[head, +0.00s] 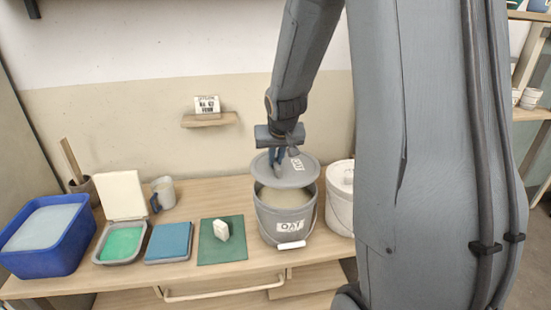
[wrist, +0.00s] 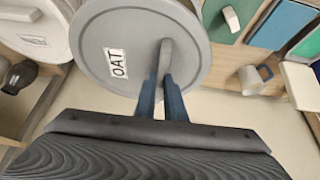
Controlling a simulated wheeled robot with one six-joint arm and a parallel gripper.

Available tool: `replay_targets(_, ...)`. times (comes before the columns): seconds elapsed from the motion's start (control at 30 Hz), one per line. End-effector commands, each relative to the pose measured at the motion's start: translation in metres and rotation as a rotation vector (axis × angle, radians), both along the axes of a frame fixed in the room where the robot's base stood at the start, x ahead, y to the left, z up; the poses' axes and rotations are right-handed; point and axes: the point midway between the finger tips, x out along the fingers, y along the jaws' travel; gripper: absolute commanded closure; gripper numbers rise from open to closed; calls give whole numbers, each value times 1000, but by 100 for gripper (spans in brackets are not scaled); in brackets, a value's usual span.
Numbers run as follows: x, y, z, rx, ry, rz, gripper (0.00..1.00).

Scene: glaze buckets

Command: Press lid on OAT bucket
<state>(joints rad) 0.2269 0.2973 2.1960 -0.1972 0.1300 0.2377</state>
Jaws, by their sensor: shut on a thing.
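The OAT bucket (head: 285,222) is a grey pail with a white label and a white handle grip, standing on the wooden table. It is open at the front and holds pale beige contents. The grey round lid (head: 284,170) marked OAT hangs slightly tilted above the bucket's rim, toward its back. My gripper (head: 279,163) is above the lid and shut on the lid's upright handle. In the wrist view the gripper (wrist: 163,95) pinches the handle, and the lid (wrist: 140,45) hides the bucket below.
A white lidded bucket (head: 341,197) stands close to the right. To the left are a green mat (head: 222,250) with a white block, a blue pad (head: 168,242), a green-filled tray (head: 121,244), a mug (head: 164,192) and a blue tub (head: 48,237). A small wall shelf (head: 210,120) is behind.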

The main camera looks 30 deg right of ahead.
Motion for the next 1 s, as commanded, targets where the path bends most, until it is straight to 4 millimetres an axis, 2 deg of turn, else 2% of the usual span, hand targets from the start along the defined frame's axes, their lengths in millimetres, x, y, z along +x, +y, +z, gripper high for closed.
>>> replay_targets(0.5, 0, -2, -47, 0, 1, -4, 100)
replay_targets(0.67, 0, -2, -53, 0, 0, -4, 100)
replay_targets(1.0, 0, -2, -53, 0, 0, -4, 100)
